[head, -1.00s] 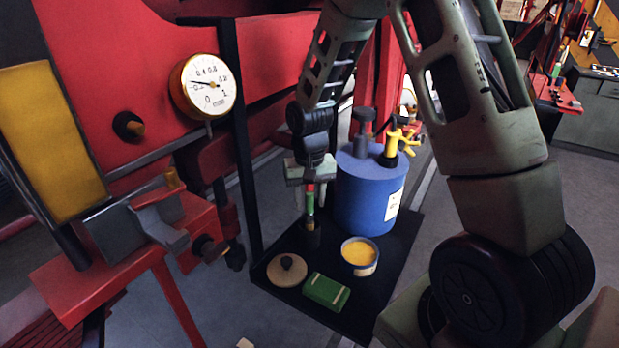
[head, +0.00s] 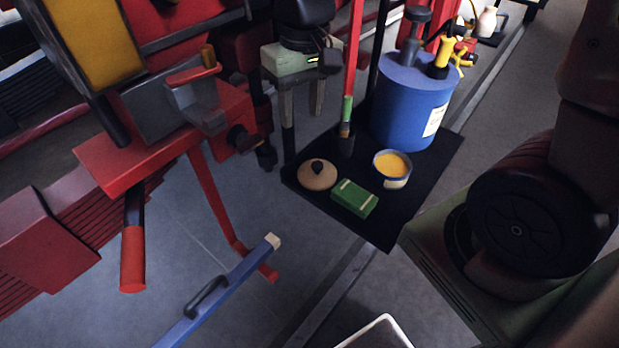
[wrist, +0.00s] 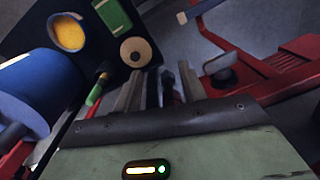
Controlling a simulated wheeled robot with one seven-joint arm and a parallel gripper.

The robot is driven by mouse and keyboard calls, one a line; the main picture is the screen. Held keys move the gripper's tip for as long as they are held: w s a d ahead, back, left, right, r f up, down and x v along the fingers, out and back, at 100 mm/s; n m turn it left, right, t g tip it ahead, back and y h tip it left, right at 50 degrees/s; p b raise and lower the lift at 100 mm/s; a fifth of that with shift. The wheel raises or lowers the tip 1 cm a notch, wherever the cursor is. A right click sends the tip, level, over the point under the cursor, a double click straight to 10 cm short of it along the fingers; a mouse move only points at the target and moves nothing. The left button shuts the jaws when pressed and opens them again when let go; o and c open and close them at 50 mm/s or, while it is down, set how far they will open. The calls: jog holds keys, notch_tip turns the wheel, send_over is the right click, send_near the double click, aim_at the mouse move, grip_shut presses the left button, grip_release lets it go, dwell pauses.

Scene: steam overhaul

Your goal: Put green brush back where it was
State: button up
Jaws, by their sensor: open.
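The green brush (head: 346,110) stands nearly upright on a black mat (head: 396,220), its dark bristle end low. A red length continues above its green part; I cannot tell whether that belongs to it. The brush also shows in the wrist view (wrist: 94,94), left of the fingers. My gripper (head: 302,115) is open and empty, left of the brush and apart from it in the head view. Its two fingers also show in the wrist view (wrist: 160,90), with no brush between them.
A blue drum (head: 405,105) stands right behind the brush. A tin of yellow stuff (head: 393,168), a round tan lid (head: 318,175) and a green block (head: 354,199) are on the mat. A red stand with a vise (head: 185,115) is to the left.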

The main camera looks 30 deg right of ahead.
jog(key=s+a+n, duration=0.3)
jog(key=s+a, duration=0.1)
jog(key=s, duration=0.3)
jog(key=s+a+n, duration=0.3)
jog(key=s, duration=0.5)
jog(key=shift+s+a+f+n, duration=0.2)
jog(key=shift+s+a+n, duration=0.05)
jog(key=shift+a+n, duration=0.15)
jog(key=shift+f+b, duration=0.95)
jog(key=shift+b, duration=0.05)
jog(key=shift+w, duration=0.1)
